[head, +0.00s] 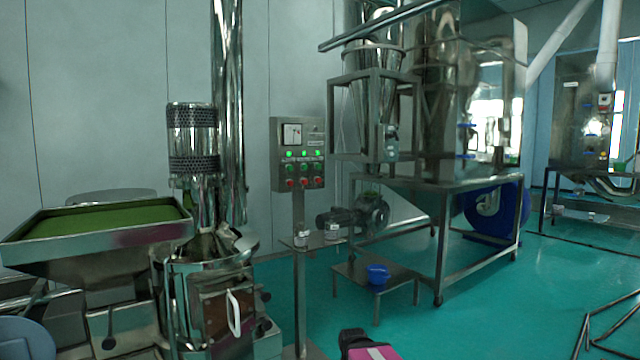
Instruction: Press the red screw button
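A grey control panel (299,140) stands on a post right of centre-left. Its lower row holds red buttons: a left one (290,183), a middle one (304,182) and a right one (318,181). Green lights or buttons (303,153) sit in a row above them. The labels are too small to read, so I cannot tell which red button is the screw one. A black and pink part (368,347), seemingly the end of my arm, shows at the bottom edge, well below the panel and apart from it. Its fingers cannot be made out.
A steel machine with a green-filled hopper (105,219) stands at left, near the panel post. A steel table (375,281) with a blue scoop or cup (377,274) is right of the post. Large steel machinery (440,110) stands behind.

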